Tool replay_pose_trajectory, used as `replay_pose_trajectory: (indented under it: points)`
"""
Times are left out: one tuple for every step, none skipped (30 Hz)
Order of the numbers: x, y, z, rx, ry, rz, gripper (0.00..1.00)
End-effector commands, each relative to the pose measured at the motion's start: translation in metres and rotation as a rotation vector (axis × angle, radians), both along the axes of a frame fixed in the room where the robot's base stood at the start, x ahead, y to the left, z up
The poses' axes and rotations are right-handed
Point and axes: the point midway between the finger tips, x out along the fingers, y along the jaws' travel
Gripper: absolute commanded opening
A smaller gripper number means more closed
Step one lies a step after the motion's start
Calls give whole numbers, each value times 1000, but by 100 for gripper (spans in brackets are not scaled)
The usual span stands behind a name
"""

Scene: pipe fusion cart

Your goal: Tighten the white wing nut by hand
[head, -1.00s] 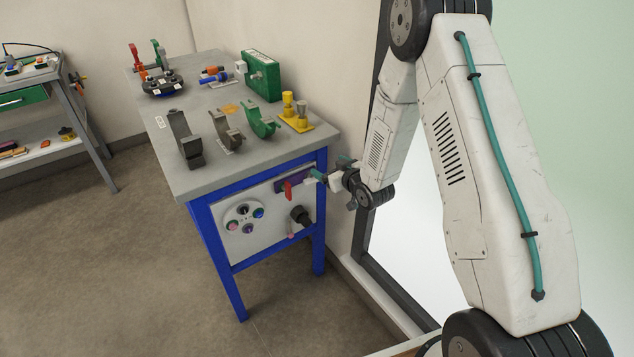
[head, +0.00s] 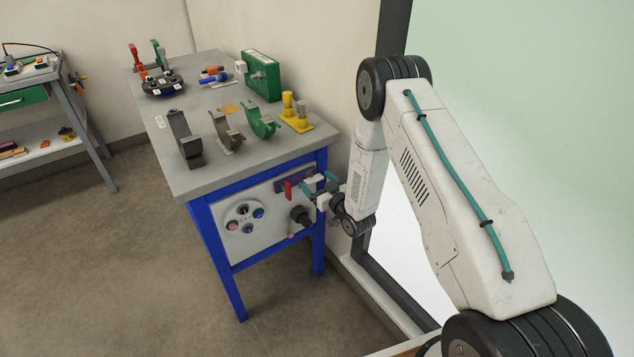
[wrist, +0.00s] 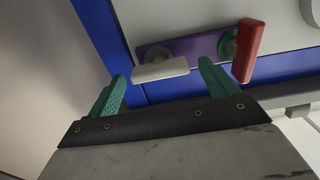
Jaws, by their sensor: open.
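The white wing nut (wrist: 160,70) shows in the wrist view as a flat white bar at the left end of a purple plate (wrist: 183,48). My gripper (wrist: 162,76) is open, with one teal finger to the left of the white bar and the other to its right. The bar appears between the fingertips, with gaps at both sides; I cannot tell how deep it sits between them. In the head view, my gripper (head: 319,184) is at the cart's front panel, partly covering the nut and plate.
A red wing nut (wrist: 248,52) is close to the right finger in the wrist view. A black knob (head: 300,215) and a round button cluster (head: 244,218) are on the same panel (head: 268,232). The cart's blue leg (head: 319,240) stands close by. Clamps and fittings stand on top.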

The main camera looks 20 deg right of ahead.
Motion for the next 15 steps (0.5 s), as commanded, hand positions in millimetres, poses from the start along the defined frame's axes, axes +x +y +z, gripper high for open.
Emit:
replay_pose_trajectory:
  points:
    - [3, 1, 0, 0, 0, 0, 85]
    - [4, 1, 0, 0, 0, 0, 85]
    - [4, 2, 0, 1, 1, 0, 85]
    - [5, 2, 0, 1, 1, 0, 85]
    - [5, 2, 0, 1, 1, 0, 85]
    - [5, 2, 0, 1, 1, 0, 85]
    - [5, 2, 0, 1, 1, 0, 85]
    - [5, 2, 0, 1, 1, 0, 85]
    - [5, 2, 0, 1, 1, 0, 85]
    - [5, 2, 0, 1, 1, 0, 83]
    - [5, 2, 0, 1, 1, 0, 74]
    - [5, 2, 0, 1, 1, 0, 63]
    - [5, 2, 0, 1, 1, 0, 55]
    - [5, 2, 0, 1, 1, 0, 46]
    - [5, 2, 0, 1, 1, 0, 41]
